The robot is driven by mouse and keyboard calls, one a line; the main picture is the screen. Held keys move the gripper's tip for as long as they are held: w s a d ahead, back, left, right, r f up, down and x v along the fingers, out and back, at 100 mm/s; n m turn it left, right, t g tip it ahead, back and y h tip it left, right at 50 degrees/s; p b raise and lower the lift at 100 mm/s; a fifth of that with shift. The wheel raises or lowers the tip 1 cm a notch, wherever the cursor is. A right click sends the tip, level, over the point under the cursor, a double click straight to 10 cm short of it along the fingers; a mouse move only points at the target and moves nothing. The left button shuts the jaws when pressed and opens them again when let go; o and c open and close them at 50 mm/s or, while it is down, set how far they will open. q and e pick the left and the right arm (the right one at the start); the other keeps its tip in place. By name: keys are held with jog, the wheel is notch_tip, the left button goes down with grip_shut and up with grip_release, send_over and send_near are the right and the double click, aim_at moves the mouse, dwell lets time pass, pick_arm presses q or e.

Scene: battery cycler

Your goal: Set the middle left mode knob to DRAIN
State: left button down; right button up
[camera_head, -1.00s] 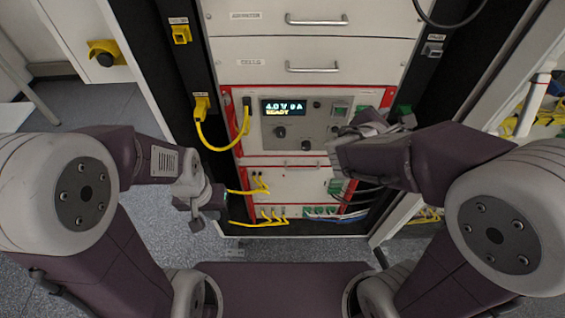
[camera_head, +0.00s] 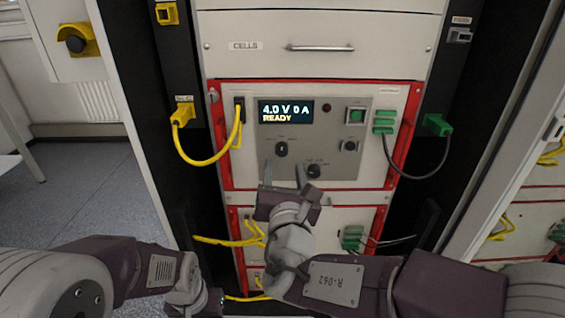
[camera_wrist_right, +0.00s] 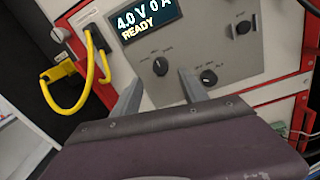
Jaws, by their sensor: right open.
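The cycler's grey control panel (camera_head: 335,115) has a dark round knob (camera_head: 281,149) at its left, below the display; it fits the mode knob. The same knob shows in the right wrist view (camera_wrist_right: 159,56), with small labels around it that I cannot read, so its setting is unclear. My right gripper (camera_head: 284,173) is open and empty, its two fingers pointing at the panel just below this knob. In the right wrist view the fingers (camera_wrist_right: 160,88) stand apart with the knob above and between their tips, not touched. My left gripper (camera_head: 212,299) is low at the left, its jaws unclear.
A second knob (camera_head: 314,171) sits close by, lower right, near the right finger. The display (camera_head: 286,111) reads 4.0 V 0 A READY. A yellow cable (camera_head: 205,163) loops at the left.

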aim_at(282, 152)
jog(key=w, duration=0.3)
jog(key=w+b, duration=0.1)
jog(key=w, duration=0.2)
jog(key=shift+w+a, duration=0.2)
jog(key=shift+w, duration=0.1)
grip_shut()
jog(key=shift+f+m+b, duration=0.2)
jog(key=shift+m+b, duration=0.1)
jog(key=shift+b, duration=0.35)
jog(key=m+b, duration=0.5)
jog(key=b, duration=0.4)
jog(key=shift+f+m, duration=0.15)
jog(key=shift+m, duration=0.15)
jog(key=shift+r+m+b, duration=0.2)
jog(key=shift+m+b, duration=0.8)
jog(key=shift+b, duration=0.2)
grip_release()
